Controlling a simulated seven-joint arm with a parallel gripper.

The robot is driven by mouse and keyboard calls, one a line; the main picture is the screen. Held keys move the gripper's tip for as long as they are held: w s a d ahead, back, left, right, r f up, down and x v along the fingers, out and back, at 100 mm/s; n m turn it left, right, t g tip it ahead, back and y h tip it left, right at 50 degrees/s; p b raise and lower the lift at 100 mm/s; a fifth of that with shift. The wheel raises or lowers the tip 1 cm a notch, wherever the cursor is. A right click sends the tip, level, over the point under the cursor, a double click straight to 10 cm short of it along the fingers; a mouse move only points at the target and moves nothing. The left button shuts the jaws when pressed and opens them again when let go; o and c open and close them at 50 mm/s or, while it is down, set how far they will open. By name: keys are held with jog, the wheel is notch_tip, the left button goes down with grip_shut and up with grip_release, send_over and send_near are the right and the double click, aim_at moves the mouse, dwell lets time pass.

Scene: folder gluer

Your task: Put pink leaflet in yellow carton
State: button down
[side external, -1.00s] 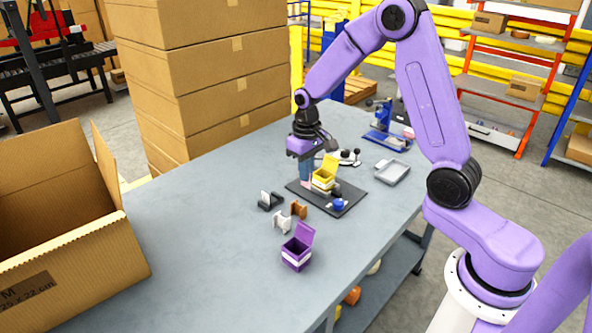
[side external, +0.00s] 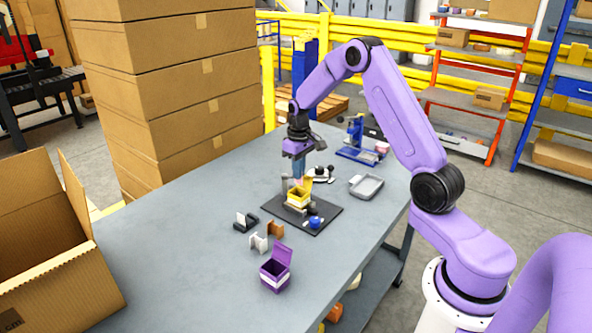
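A yellow carton (side external: 298,199) with a white band stands open at the top on a dark mat (side external: 328,214), its yellow flap raised at the back. My gripper (side external: 298,176) points down just above and behind the carton's opening. A small pink leaflet (side external: 297,184) shows at its fingertips, and the fingers seem shut on it. The leaflet's lower part is hard to make out against the carton and flap, so I cannot tell whether it dips inside the opening.
A blue-topped item (side external: 315,222) sits at the mat's front right. A purple carton (side external: 275,272) stands open at the front, with white (side external: 258,243) and brown (side external: 275,229) pieces behind it. A grey tray (side external: 367,187) lies to the right.

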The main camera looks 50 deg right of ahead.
aim_at(299, 183)
jog(key=shift+f, duration=2.55)
jog(key=c, duration=1.3)
grip_release()
jog(key=shift+r, duration=0.1)
jog(key=shift+r, duration=4.9)
